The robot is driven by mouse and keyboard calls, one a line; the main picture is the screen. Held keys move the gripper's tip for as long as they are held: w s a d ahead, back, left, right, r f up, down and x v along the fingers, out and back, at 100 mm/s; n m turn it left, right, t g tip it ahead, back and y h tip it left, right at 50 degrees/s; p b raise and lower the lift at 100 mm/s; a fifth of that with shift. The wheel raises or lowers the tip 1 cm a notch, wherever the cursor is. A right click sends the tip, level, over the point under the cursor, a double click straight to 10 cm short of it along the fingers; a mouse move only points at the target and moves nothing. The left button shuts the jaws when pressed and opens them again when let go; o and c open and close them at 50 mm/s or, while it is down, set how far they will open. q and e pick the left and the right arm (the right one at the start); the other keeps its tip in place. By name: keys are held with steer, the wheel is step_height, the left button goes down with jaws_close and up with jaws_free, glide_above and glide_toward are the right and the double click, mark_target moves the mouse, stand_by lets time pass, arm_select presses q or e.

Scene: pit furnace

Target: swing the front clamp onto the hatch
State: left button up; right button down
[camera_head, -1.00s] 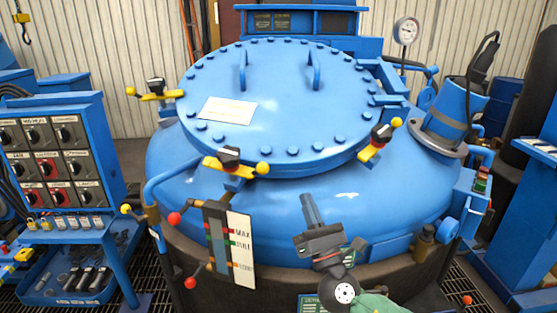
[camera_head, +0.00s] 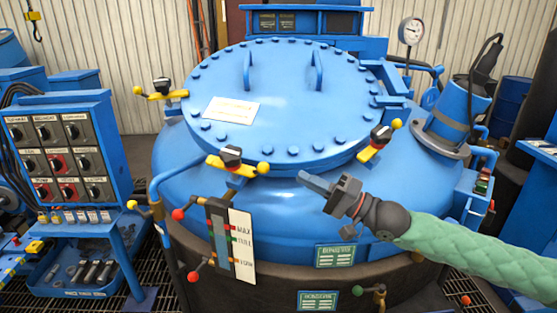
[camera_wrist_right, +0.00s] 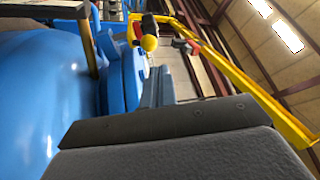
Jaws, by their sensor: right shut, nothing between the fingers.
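The hatch (camera_head: 285,95) is a round blue bolted lid, lying closed on the blue vessel. The front clamp (camera_head: 232,160) is a yellow bar with a black knob and a yellow ball at its right end. It lies along the hatch's front rim, on a bracket. My right gripper (camera_head: 303,177) is shut and empty, pointing left, below and right of the clamp's ball and apart from it. In the right wrist view its fingers (camera_wrist_right: 160,85) show below a yellow ball (camera_wrist_right: 149,43); I cannot tell which clamp that is. My left gripper is out of view.
Two similar clamps stand at the hatch's left (camera_head: 162,90) and right (camera_head: 380,143). A level gauge (camera_head: 230,240) with red-ball levers is below the front clamp. A control panel (camera_head: 60,150) stands left. A blue cylinder (camera_head: 455,105) rises at right.

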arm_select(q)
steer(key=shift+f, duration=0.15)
arm_select(e)
steer(key=shift+w+d+n+h, duration=0.45)
steer(key=shift+d+n, duration=0.25)
steer(key=shift+n, duration=0.3)
steer(key=shift+r, duration=0.1)
arm_select(q)
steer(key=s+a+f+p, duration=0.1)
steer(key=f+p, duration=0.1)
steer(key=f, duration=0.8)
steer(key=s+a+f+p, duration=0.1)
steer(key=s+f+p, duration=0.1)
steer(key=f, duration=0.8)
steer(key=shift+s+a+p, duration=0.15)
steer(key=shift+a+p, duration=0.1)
steer(key=shift+p, duration=0.5)
arm_select(e)
steer(key=x, duration=1)
